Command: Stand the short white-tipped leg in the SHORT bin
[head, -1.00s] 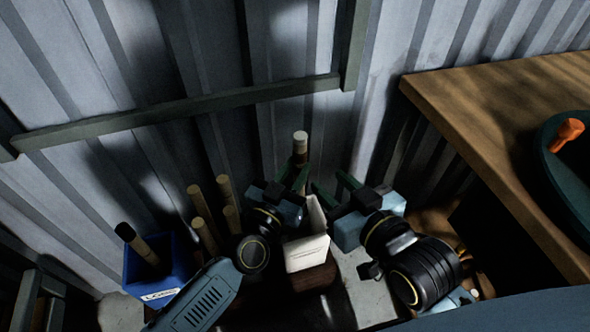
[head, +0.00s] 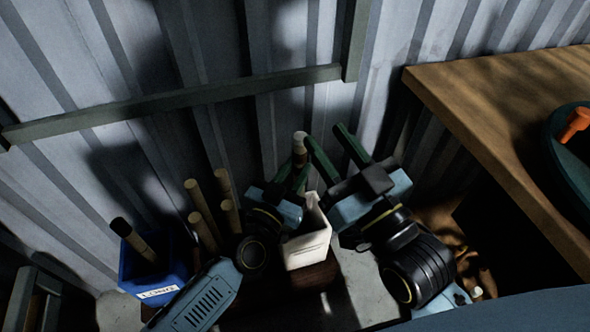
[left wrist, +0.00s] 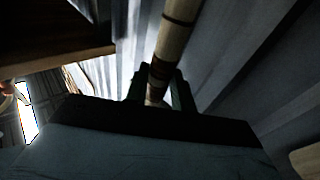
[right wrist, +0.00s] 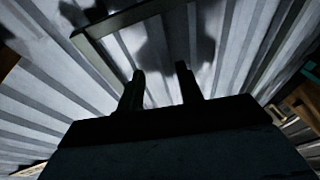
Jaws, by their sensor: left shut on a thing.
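The leg (head: 299,152) stands roughly upright with a pale tip on top and a dark band below it. My left gripper (head: 290,174) is shut on it, just behind the white bin (head: 307,250). The left wrist view shows the leg (left wrist: 174,40) running down between the fingers (left wrist: 160,88). The leg's lower end is hidden, so I cannot tell whether it is inside the bin. The white bin's label is too small to read. My right gripper (head: 333,145) is open and empty, to the right of the leg; its fingers are apart in the right wrist view (right wrist: 160,82).
A blue bin (head: 139,275) labelled LONG holds a dark-tipped leg (head: 135,240) at the left. Several plain sticks (head: 203,212) stand between the bins. A corrugated wall (head: 230,40) rises behind. A wooden table (head: 480,120) with a dark green round container (head: 565,155) is at right.

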